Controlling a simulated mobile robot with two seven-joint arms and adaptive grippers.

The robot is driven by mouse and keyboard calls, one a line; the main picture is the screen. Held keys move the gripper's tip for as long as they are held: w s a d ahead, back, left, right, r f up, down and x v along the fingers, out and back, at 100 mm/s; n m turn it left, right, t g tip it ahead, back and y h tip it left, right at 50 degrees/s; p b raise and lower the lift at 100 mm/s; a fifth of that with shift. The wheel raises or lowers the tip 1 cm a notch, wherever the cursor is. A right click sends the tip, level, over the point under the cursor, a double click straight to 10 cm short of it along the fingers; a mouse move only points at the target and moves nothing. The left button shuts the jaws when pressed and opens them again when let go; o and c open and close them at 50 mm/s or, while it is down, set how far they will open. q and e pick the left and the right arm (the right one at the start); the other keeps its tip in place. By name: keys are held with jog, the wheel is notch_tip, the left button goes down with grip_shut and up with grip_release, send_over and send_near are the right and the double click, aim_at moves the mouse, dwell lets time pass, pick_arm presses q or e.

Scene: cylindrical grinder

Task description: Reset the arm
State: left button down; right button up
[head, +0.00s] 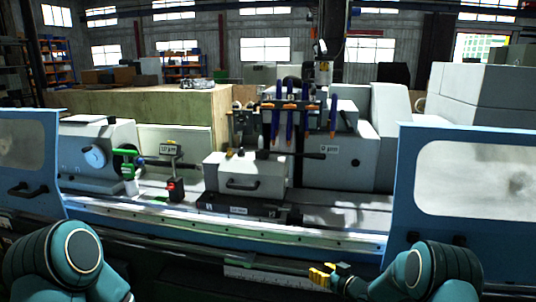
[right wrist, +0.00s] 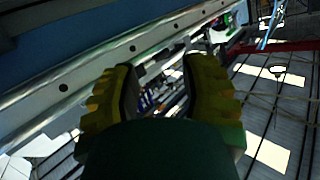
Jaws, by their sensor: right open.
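My right gripper (head: 322,275) is low in the head view, in front of the grinder's front rail. Its yellow fingers also show in the right wrist view (right wrist: 157,95), spread apart with nothing between them. My right arm (head: 435,272) comes in from the lower right. My left arm (head: 62,262) shows at the lower left, but its gripper is out of the picture. The cylindrical grinder (head: 240,222) stretches across the head view behind both arms.
Blue guard doors stand at the left (head: 28,165) and right (head: 465,190). Between them are a grey block with a handle (head: 245,178), a small black box with a red light (head: 175,191) and hanging blue-and-orange tools (head: 290,115). The rail runs close behind my right gripper.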

jog(key=s+a+f+m+g+h+b, duration=0.1)
jog(key=s+f+m+h+b, duration=0.2)
jog(key=s+f, duration=0.45)
pick_arm(q)
notch_tip(320, 180, down, 7)
jog(key=b, duration=0.2)
jog(key=shift+d+b, duration=0.15)
jog(key=shift+b, duration=0.15)
pick_arm(e)
jog(key=s+a+f+m+g, duration=0.1)
jog(key=s+a+f+g, duration=0.1)
jog(key=s, duration=0.7)
jog(key=s+a+f+m+g+h, duration=0.1)
jog(key=s+f+g, duration=0.3)
jog(key=s, duration=0.6)
jog(key=s+a+f+m+g+h, duration=0.1)
jog(key=s+a+f+g, duration=0.2)
jog(key=s, duration=0.7)
jog(key=shift+f, duration=0.35)
pick_arm(q)
jog(key=shift+s, duration=0.15)
pick_arm(e)
jog(key=shift+w, duration=0.1)
